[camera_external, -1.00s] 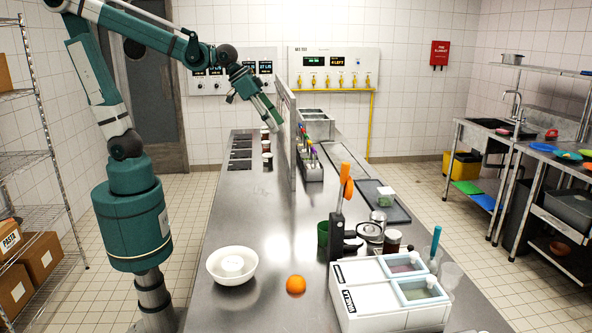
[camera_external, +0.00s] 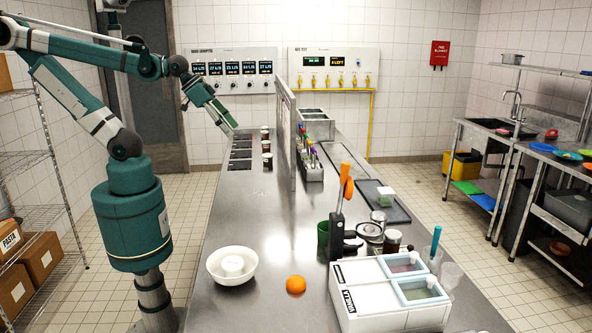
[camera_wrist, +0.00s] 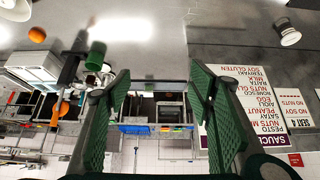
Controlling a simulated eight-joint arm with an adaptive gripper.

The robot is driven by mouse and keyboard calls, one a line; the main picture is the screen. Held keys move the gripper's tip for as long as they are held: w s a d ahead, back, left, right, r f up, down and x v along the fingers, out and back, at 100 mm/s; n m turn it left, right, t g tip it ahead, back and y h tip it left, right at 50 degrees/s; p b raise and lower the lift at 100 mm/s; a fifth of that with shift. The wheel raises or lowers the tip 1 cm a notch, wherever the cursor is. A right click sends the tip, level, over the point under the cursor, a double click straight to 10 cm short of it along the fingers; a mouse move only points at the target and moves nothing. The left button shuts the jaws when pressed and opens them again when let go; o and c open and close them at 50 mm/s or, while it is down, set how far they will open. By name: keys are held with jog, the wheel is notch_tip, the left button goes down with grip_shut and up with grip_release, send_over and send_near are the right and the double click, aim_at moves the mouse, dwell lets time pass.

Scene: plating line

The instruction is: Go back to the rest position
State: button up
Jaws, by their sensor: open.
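My gripper (camera_external: 229,126) hangs above the far left part of the steel counter (camera_external: 262,215), pointing down and to the right. In the wrist view its two green fingers (camera_wrist: 159,100) are spread wide with nothing between them. My arm is raised and bent over from its base at the left of the counter. The wrist view looks across the counter upside down.
A divider panel (camera_external: 287,140) rises along the counter's middle. Several small jars (camera_external: 266,146) stand left of it. A wire shelf (camera_external: 35,165) is at the left.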

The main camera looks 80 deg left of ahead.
jog(key=shift+s+a+f, duration=0.2)
jog(key=shift+s+f, duration=0.1)
jog(key=shift+s, duration=0.25)
notch_tip(320, 180, down, 9)
jog(key=b, duration=0.8)
jog(key=shift+r+b, duration=0.2)
jog(key=shift+b, duration=0.1)
dwell(0.7)
